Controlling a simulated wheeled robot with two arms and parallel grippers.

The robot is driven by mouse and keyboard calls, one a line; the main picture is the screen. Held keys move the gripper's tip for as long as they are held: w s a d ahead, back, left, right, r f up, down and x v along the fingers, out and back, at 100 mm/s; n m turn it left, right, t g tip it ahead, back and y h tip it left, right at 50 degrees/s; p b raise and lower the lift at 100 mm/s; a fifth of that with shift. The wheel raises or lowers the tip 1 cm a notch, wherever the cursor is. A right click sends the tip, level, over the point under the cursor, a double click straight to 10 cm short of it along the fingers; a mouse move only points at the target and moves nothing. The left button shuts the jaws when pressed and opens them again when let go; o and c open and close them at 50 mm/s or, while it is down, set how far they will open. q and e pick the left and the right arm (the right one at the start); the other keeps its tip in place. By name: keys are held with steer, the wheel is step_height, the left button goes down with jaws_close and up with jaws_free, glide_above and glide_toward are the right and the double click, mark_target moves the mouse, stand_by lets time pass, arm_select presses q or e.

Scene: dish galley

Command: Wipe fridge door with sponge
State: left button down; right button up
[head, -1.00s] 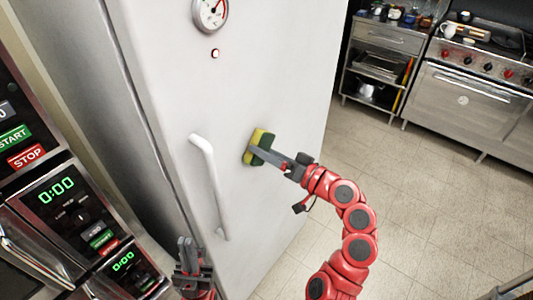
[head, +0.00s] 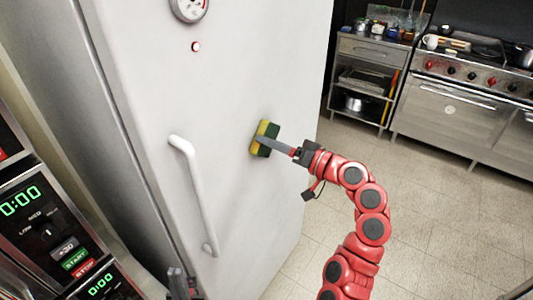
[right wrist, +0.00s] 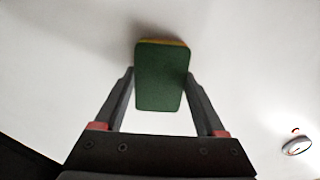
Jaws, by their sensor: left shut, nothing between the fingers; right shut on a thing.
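The white fridge door (head: 235,60) fills the middle of the head view, with a vertical handle (head: 195,190) on its left part. My right gripper (head: 272,143) is shut on a yellow and green sponge (head: 263,130) in front of the door, right of the handle. In the right wrist view the sponge (right wrist: 160,78) sits between the fingers, green face towards the camera, with its yellow edge at the top. The sponge appears at or very near the door; contact is hidden. My left gripper (head: 178,283) is shut and empty at the bottom edge, below the handle.
A round gauge (head: 190,8) and a small red light (head: 196,47) are on the upper door. Microwaves (head: 50,235) stand at the left. A steel shelf (head: 368,75) and a stove (head: 455,105) stand at the back right. The tiled floor between is clear.

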steer(key=shift+w, duration=0.1)
steer(key=b+v, duration=0.1)
steer(key=v, duration=0.5)
steer(key=shift+b, duration=0.3)
stand_by(0.3)
steer(key=shift+b+v, duration=0.3)
steer(key=shift+v, duration=1.3)
